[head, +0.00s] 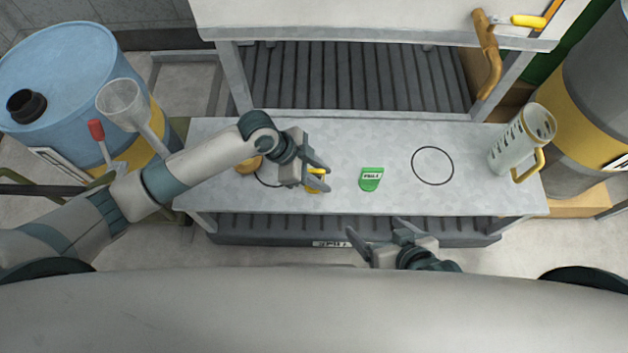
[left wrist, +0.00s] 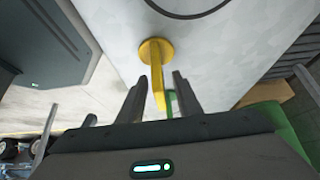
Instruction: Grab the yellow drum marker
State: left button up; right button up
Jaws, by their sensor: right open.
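The yellow drum marker (head: 316,184) stands on the grey bench top, partly hidden by my left gripper (head: 322,178). The left wrist view shows the yellow marker (left wrist: 156,60) with a round base and an upright plate. The left fingers (left wrist: 160,90) are apart, one on each side of the plate, with visible gaps; I see no grip on it. A green marker (head: 371,179) with a label stands to the right on the bench. My right gripper (head: 375,230) is open and empty in front of the bench's front edge.
The bench (head: 400,140) has a black ring (head: 433,165) and a partly covered ring. A round yellowish item (head: 249,165) is partly behind my left arm. A measuring jug (head: 520,140) stands at the right end. Drums, one blue (head: 60,75) and one grey (head: 590,110), flank the bench.

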aim_at(323, 171)
pick_arm(q)
jog(key=shift+d+f, duration=0.1)
jog(key=shift+f, duration=0.05)
pick_arm(e)
jog(key=shift+w+a+r, duration=0.15)
jog(key=shift+a+r, duration=0.05)
jog(key=shift+a, duration=0.05)
pick_arm(q)
grip_shut()
jog(key=shift+r, duration=0.45)
notch_tip(323, 171, up, 4)
jog(key=shift+f+p, duration=0.2)
jog(key=shift+p, duration=0.3)
jog(key=s+d+r+p, duration=0.2)
jog(key=s+d+r, duration=0.3)
jog(key=s, duration=0.5)
jog(key=shift+s+d+r, duration=0.15)
jog(key=shift+s+r, duration=0.05)
jog(key=shift+r, duration=0.55)
pick_arm(e)
jog(key=d, duration=0.1)
jog(key=s+d+g+h, duration=0.1)
jog(key=s+d+f+g, duration=0.1)
jog(key=d, duration=0.1)
jog(key=shift+s+f, duration=0.1)
jog(key=shift+s, duration=0.15)
